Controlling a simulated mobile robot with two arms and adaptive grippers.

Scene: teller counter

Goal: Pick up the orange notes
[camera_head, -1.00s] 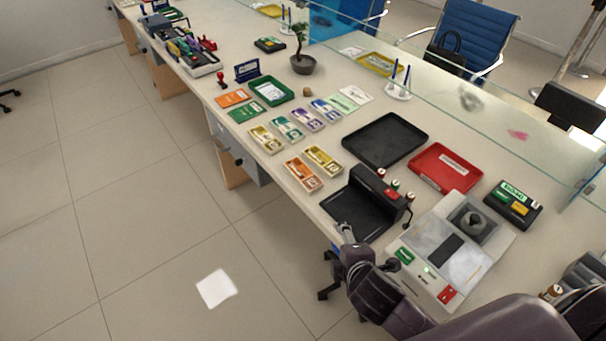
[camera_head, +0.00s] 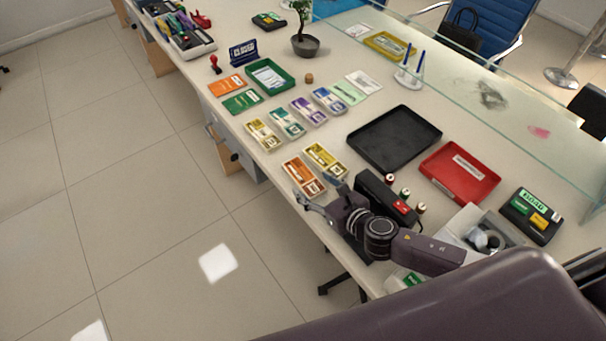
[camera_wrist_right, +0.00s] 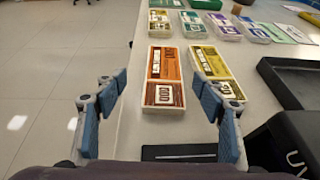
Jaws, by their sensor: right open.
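The orange notes (camera_head: 304,176) are a banded stack lying flat near the counter's front edge, left of the black machine. In the right wrist view the orange notes (camera_wrist_right: 164,78) lie ahead of my right gripper (camera_wrist_right: 160,103), between the lines of its spread fingers. My right gripper (camera_head: 318,192) is open and empty just in front of the stack in the head view. It appears apart from the notes. My left gripper is not in view.
Yellow notes (camera_head: 325,159) lie close to the right of the orange ones. Several other note stacks lie behind. A black machine (camera_head: 378,190), a black tray (camera_head: 394,139) and a red tray (camera_head: 459,172) stand to the right. An orange card (camera_head: 226,86) lies farther left.

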